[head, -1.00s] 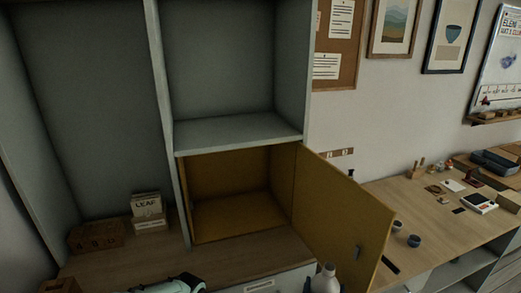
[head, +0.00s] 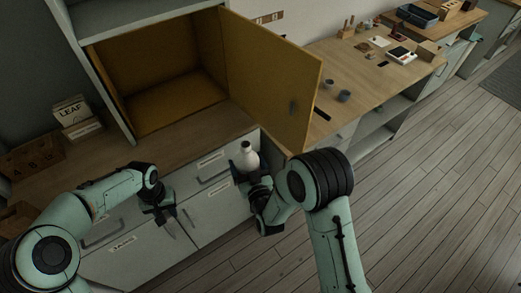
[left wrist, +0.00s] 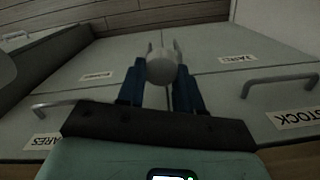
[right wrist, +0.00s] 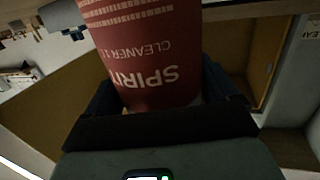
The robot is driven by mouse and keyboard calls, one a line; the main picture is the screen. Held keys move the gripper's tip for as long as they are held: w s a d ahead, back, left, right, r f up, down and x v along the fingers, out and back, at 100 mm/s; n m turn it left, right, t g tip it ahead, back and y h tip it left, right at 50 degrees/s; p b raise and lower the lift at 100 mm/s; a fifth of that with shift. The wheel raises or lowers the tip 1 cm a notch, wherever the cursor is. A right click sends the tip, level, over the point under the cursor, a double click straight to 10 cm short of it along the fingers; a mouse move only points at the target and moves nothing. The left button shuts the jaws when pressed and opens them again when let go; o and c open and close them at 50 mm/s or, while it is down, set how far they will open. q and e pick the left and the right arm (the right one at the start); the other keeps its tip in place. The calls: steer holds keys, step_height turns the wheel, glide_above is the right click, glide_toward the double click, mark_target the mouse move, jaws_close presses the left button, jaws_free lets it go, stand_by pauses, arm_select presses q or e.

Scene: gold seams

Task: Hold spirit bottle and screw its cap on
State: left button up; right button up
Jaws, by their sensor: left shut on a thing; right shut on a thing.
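The spirit bottle (head: 248,159) is pale at its top, with a darker neck opening, and stands roughly upright in the head view. My right gripper (head: 251,178) is shut around its body, in front of the cabinet. In the right wrist view the bottle's red label (right wrist: 145,55) fills the space between the fingers. My left gripper (head: 165,221) is lower and to the left of the bottle, clearly apart from it. In the left wrist view it is shut on a small round grey-white cap (left wrist: 161,68). The cap cannot be made out in the head view.
A yellow cupboard door (head: 270,75) stands open just behind the bottle. The wooden counter (head: 170,150) and drawer fronts (head: 215,208) lie behind my grippers. A box marked LEAF (head: 70,112) is at the left. Two small cups (head: 344,96) stand on the right-hand desk.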

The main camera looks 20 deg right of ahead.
steer(key=a+f+n+g+y, duration=0.1)
steer(key=a+f+n+y, duration=0.3)
steer(key=a+f+y, duration=0.1)
steer(key=shift+a+f+y, duration=0.25)
steer(key=shift+a+y, duration=0.15)
steer(key=shift+a, duration=0.5)
steer(key=shift+f, duration=0.1)
arm_select(q)
steer(key=w+d+r+n, duration=0.1)
steer(key=w+d+r, duration=0.6)
steer(key=d+r, duration=0.25)
steer(key=d+r+n, duration=0.1)
steer(key=d+r, duration=0.9)
steer(key=d, duration=0.1)
steer(key=shift+s+d+r+n+t, duration=0.15)
steer(key=shift+s+d+n+t, duration=0.15)
steer(key=shift+f, duration=2.05)
